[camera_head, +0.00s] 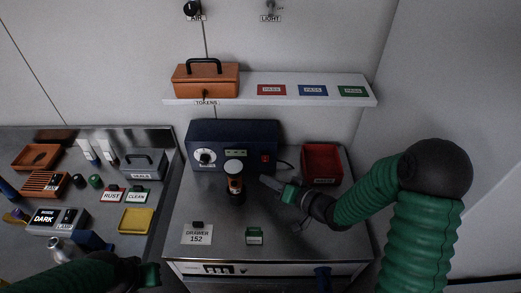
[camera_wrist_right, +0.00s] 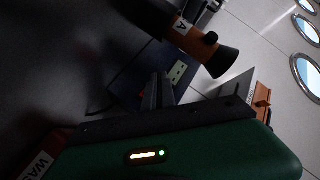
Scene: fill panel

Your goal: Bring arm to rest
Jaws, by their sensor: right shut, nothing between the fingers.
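My right arm comes in from the right in the head view. Its gripper (camera_head: 268,184) is shut and empty above the steel bench (camera_head: 290,255), just right of an upright orange and black cylinder (camera_head: 234,184) with a pale top. In the right wrist view the closed fingers (camera_wrist_right: 160,90) point toward the dark blue panel box (camera_wrist_right: 133,78), with the orange cylinder (camera_wrist_right: 190,38), marked A, beyond them. My left gripper (camera_head: 150,274) is low at the left in the head view, near the bench's front left edge; its finger gap is not clear.
The blue panel box (camera_head: 231,142) stands at the back, with a red bin (camera_head: 321,162) to its right. A shelf (camera_head: 310,98) holds an orange toolbox (camera_head: 206,82). The left bench is crowded.

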